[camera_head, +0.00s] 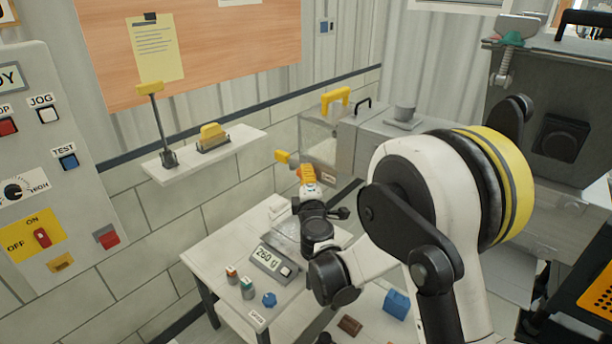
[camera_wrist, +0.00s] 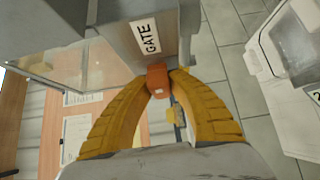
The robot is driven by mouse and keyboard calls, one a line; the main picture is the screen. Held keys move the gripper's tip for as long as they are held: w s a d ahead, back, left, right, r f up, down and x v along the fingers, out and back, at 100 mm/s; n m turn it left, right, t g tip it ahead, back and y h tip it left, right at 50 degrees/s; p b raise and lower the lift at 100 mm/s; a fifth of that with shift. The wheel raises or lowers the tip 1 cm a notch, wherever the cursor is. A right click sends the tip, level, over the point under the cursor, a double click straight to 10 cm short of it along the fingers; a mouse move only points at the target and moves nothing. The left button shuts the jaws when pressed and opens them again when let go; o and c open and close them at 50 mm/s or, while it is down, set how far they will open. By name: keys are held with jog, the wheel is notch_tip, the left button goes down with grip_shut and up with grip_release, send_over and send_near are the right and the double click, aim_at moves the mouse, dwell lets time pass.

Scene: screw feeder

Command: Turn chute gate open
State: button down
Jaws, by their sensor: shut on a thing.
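The chute gate is marked by a white GATE label (camera_wrist: 146,38) on a grey metal housing (camera_wrist: 120,50). An orange-red handle block (camera_wrist: 158,82) sits just below that label in the wrist view. My gripper (camera_wrist: 158,90) has its two yellow fingers closed around this block, with the tips touching its sides. In the head view my gripper (camera_head: 307,174) is at the front left end of the grey feeder (camera_head: 370,145), above the small table. The handle is mostly hidden there by the fingers. I cannot tell how far the gate is turned.
A yellow-ended piece (camera_head: 284,157) juts out left of my gripper. The white table (camera_head: 215,265) below carries a scale (camera_head: 270,262) reading 260 and small parts. A control panel (camera_head: 45,170) stands at left.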

jog(key=shift+r+n+g+p, duration=0.15)
jog(key=shift+n+g+p, duration=0.15)
jog(key=shift+p, duration=0.05)
jog(key=n+g+p, duration=0.2)
jog(key=p, duration=0.1)
jog(key=shift+r+h, duration=0.15)
jog(key=shift+h, duration=0.25)
jog(key=n+g+h+p, duration=0.1)
jog(key=n+g+p, duration=0.1)
jog(key=g+p, duration=0.1)
jog(key=shift+h, duration=0.4)
jog(key=n+g+h+p, duration=0.2)
jog(key=shift+g, duration=0.3)
jog(key=shift+f+n+g+h+p, duration=0.25)
jog(key=shift+n+g+h+p, duration=0.35)
jog(key=shift+n+g+h, duration=0.75)
jog(key=shift+h, duration=0.25)
jog(key=c, duration=1.2)
grip_release()
jog(key=shift+c, duration=0.2)
